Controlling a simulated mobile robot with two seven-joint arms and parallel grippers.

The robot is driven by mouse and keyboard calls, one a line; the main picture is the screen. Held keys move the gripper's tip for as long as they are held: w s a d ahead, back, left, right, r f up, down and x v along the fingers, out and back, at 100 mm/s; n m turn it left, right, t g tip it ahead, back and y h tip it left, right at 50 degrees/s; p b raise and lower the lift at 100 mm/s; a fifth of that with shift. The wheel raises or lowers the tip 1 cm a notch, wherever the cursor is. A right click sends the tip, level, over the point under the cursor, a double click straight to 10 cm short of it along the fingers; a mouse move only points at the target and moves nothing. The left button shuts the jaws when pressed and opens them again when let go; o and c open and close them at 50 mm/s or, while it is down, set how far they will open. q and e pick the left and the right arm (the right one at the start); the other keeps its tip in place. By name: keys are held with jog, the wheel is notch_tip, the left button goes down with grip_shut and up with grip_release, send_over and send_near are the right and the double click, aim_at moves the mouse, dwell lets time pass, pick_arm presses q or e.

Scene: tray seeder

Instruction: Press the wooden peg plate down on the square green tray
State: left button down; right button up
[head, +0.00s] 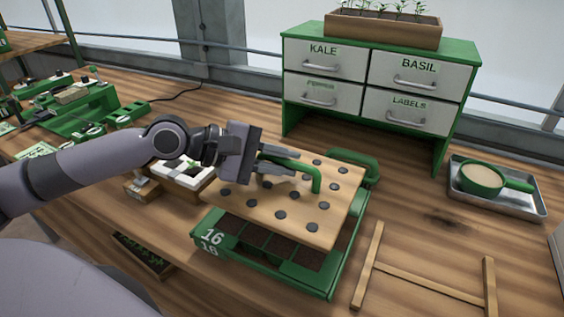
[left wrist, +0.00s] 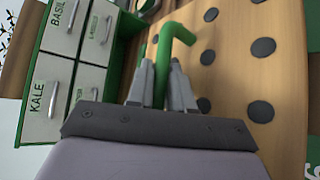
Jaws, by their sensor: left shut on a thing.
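The wooden peg plate (head: 262,210) is a light board with several dark round pegs and a green bar handle (head: 304,166). My left gripper (head: 290,166) is shut on the green handle; the left wrist view shows both fingers (left wrist: 162,88) around the handle (left wrist: 172,42) above the plate (left wrist: 232,62). The square green tray (head: 318,283), marked 16, lies under the plate. Its dark-soil cells show along the near side, so the plate sits higher than the tray there. Whether they touch at the far side is hidden. My right gripper is not in view.
A drawer cabinet (head: 375,38) with labelled drawers stands behind. A metal tray (head: 533,207) with a green scoop (head: 484,180) is at the right. A wooden frame (head: 428,287) lies right of the green tray. A green machine (head: 85,112) stands at the far left.

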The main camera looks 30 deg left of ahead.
aim_at(283, 186)
pick_arm(q)
jog(key=shift+f+b, duration=1.9)
jog(key=shift+b, duration=0.45)
jog(key=shift+f, duration=0.95)
jog(key=shift+p, duration=0.5)
